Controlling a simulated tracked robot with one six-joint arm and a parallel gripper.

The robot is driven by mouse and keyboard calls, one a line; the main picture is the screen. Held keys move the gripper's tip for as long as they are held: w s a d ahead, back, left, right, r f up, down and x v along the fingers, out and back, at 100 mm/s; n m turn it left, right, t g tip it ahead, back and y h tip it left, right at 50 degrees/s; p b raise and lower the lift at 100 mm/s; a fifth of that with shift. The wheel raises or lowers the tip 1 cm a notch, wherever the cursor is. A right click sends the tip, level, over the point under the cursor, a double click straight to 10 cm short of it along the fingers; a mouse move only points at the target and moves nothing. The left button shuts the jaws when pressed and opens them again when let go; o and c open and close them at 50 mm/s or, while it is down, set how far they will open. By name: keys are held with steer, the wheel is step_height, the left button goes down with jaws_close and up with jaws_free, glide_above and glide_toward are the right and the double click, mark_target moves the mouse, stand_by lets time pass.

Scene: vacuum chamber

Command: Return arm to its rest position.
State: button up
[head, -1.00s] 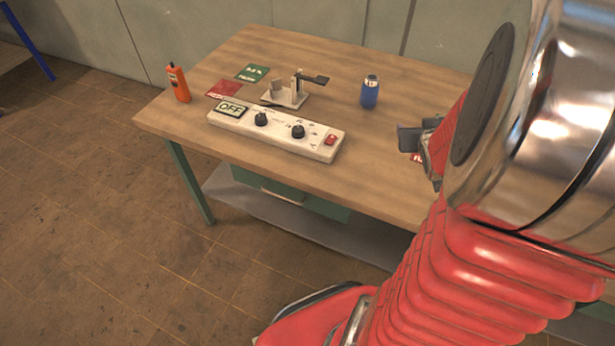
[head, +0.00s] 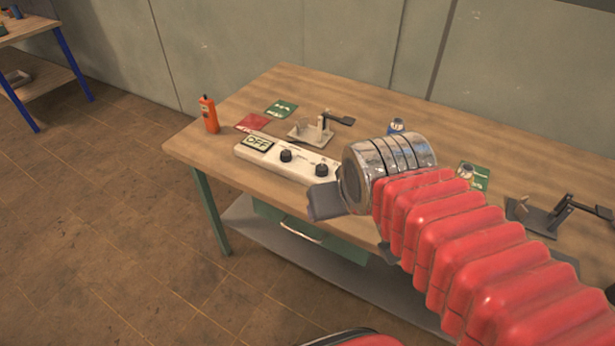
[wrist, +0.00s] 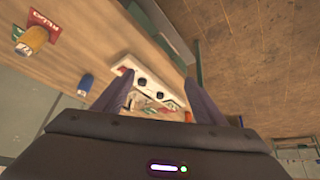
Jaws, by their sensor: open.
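My gripper shows in the wrist view (wrist: 162,100) with its two dark fingers spread wide and nothing between them touching. In the head view my red bellows arm reaches in from the lower right, and one dark gripper part (head: 327,200) shows past its silver wrist, by the front edge of the wooden table (head: 200,140). The white control box with the OFF sign (head: 258,143) stands just behind it, its right end hidden by the wrist. In the wrist view the box (wrist: 139,87) shows beyond the fingers.
An orange device (head: 208,114), red card (head: 252,123), green card (head: 281,109) and a small lever fixture (head: 312,131) are on the left of the table. A blue container (head: 396,126) is partly hidden behind my wrist. A dark lever fixture (head: 548,216) stands right. Floor at left is clear.

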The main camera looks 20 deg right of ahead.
steer(key=shift+n+g+y, duration=0.3)
steer(key=shift+n+y, duration=0.1)
steer(key=s+a, duration=0.2)
steer(key=a, duration=0.1)
steer(key=shift+s+r, duration=0.2)
steer(key=shift+s, duration=0.2)
stand_by(0.6)
